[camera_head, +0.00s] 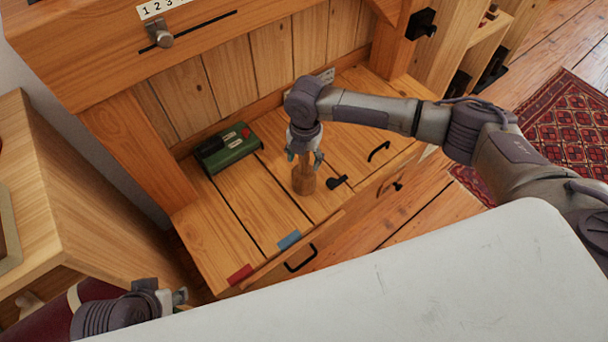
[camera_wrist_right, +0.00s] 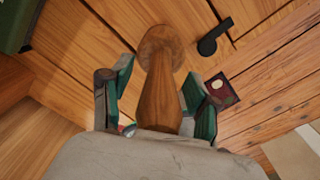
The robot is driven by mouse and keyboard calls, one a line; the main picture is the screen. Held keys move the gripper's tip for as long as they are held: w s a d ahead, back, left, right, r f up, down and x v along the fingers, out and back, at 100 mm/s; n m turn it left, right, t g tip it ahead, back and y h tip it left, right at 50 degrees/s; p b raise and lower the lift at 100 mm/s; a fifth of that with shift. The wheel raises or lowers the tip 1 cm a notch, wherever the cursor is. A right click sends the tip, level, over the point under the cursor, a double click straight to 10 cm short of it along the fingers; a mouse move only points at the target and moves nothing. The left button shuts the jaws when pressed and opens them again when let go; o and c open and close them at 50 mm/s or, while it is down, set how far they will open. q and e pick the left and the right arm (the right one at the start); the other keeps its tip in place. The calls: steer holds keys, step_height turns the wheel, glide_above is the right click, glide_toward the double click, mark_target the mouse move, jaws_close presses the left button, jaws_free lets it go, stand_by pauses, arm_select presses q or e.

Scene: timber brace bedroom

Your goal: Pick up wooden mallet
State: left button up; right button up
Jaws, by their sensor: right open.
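The wooden mallet (camera_head: 303,182) stands upright on the plank top of a low wooden cabinet, its wide round end down. In the right wrist view the mallet (camera_wrist_right: 160,82) runs between the fingers of my right gripper (camera_wrist_right: 158,88), with gaps visible on both sides. In the head view my right gripper (camera_head: 304,158) points down around the upper part of the mallet, open. My left gripper (camera_head: 178,298) is at the lower left, away from the mallet; its jaw opening is unclear.
A green box (camera_head: 228,148) lies on the cabinet top (camera_head: 215,225) left of the mallet. A small black piece (camera_head: 337,182) lies close to its right. Blue (camera_head: 289,240) and red (camera_head: 240,274) tabs sit at the front edge. A white surface (camera_head: 400,285) fills the foreground.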

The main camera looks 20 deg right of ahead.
steer(key=c, duration=1.1)
jaws_close()
steer(key=shift+r, duration=0.1)
